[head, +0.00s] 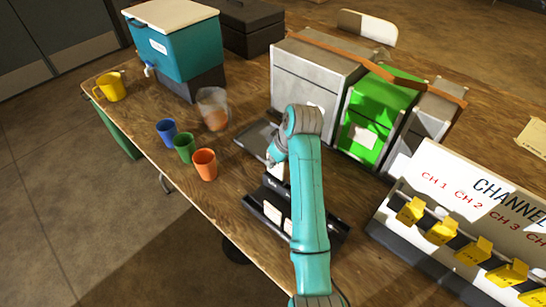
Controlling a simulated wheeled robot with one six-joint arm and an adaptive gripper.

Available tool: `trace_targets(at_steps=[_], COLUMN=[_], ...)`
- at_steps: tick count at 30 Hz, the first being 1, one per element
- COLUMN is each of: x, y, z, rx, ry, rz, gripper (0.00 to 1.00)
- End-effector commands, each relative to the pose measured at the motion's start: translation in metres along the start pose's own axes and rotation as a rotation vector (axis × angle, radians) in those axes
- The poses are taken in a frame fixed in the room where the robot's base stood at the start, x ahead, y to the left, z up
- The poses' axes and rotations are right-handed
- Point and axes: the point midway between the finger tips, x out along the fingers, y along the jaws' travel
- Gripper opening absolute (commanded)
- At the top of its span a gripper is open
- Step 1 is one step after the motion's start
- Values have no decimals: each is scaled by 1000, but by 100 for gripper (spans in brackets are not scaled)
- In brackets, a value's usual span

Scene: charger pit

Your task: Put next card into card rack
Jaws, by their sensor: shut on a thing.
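A black rack-like tray (257,208) lies on the table under my arm, with white cards (271,206) in it. My arm partly covers the tray. My gripper (278,172) is just above the tray's far end, small and partly hidden by my wrist. It is shut on a pale thing that looks like a white card (282,175). Whether that card touches the tray cannot be told from this view.
Behind stand grey (305,85) and green (372,118) boxes with a dark plate (256,138) before them. Left are blue (167,132), green (184,148) and orange (205,164) cups, a clear pitcher (213,108) and a teal cooler (178,50). A channel stand (480,195) with yellow blocks is right.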

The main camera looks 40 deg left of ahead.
Motion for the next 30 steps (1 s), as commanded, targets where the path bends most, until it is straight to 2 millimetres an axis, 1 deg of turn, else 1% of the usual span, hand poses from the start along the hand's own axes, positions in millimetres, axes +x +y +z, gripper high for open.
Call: trace_targets(at_steps=[6, 15, 28, 30], x=[11, 21, 24, 24], y=[0, 0, 0, 0], z=[5, 9, 10, 10], rx=[0, 1, 0, 0], ry=[-1, 0, 0, 0], rz=[0, 0, 0, 0], gripper=[0, 0, 0, 20])
